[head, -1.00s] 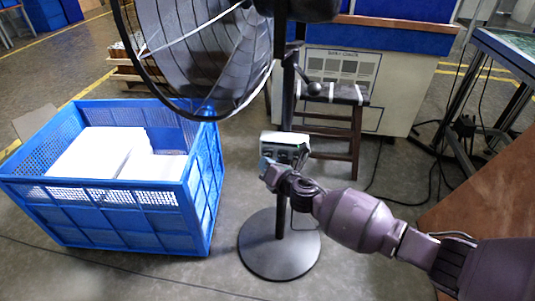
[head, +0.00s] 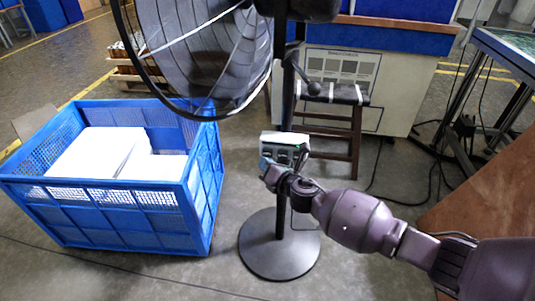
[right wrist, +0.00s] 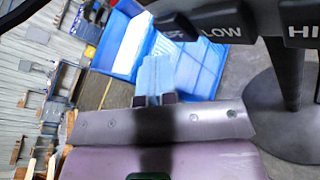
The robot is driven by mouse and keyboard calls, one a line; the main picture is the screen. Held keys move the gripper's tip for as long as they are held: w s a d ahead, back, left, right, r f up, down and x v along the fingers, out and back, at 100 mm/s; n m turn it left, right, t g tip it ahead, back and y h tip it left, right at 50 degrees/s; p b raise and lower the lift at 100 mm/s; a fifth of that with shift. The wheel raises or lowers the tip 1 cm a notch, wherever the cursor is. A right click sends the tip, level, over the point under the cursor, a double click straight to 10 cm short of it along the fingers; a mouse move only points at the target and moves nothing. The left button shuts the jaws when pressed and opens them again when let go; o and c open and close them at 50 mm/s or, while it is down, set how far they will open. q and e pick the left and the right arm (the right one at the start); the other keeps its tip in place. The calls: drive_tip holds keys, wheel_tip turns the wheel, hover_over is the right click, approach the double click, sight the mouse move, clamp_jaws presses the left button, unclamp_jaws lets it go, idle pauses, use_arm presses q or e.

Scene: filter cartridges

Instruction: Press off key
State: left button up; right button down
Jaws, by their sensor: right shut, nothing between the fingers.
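The fan's control box (head: 285,139) is on the black stand pole below the fan. In the right wrist view, a row of dark keys crosses the top: a LOW key (right wrist: 222,24), a key starting HI (right wrist: 302,24), and a leftmost key (right wrist: 174,27) whose label is not clearly readable. My right gripper (head: 266,164) is just below the left part of the box. Its blue fingers (right wrist: 155,76) are shut and empty, with the tips just below the leftmost key in the right wrist view. I cannot tell if they touch it. My left gripper is not in view.
The fan (head: 200,50) hangs over the upper left. A blue crate (head: 120,215) with white contents stands left of the round base (head: 279,258). A dark stool (head: 330,95) stands behind the pole. Floor is open in front.

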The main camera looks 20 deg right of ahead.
drive_tip(key=shift+w+d, duration=0.1)
drive_tip(key=shift+w, duration=0.1)
idle(0.5)
drive_tip(key=shift+w+d, duration=0.15)
drive_tip(key=shift+w, duration=0.05)
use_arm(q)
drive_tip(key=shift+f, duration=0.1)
use_arm(e)
drive_tip(key=shift+w+d, duration=0.2)
drive_tip(key=shift+w, duration=0.1)
idle(0.7)
drive_tip(key=shift+s+a, duration=0.1)
idle(0.3)
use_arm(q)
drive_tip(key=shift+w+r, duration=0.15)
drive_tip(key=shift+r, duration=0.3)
use_arm(e)
drive_tip(key=shift+s+a, duration=0.35)
drive_tip(key=shift+s, duration=0.25)
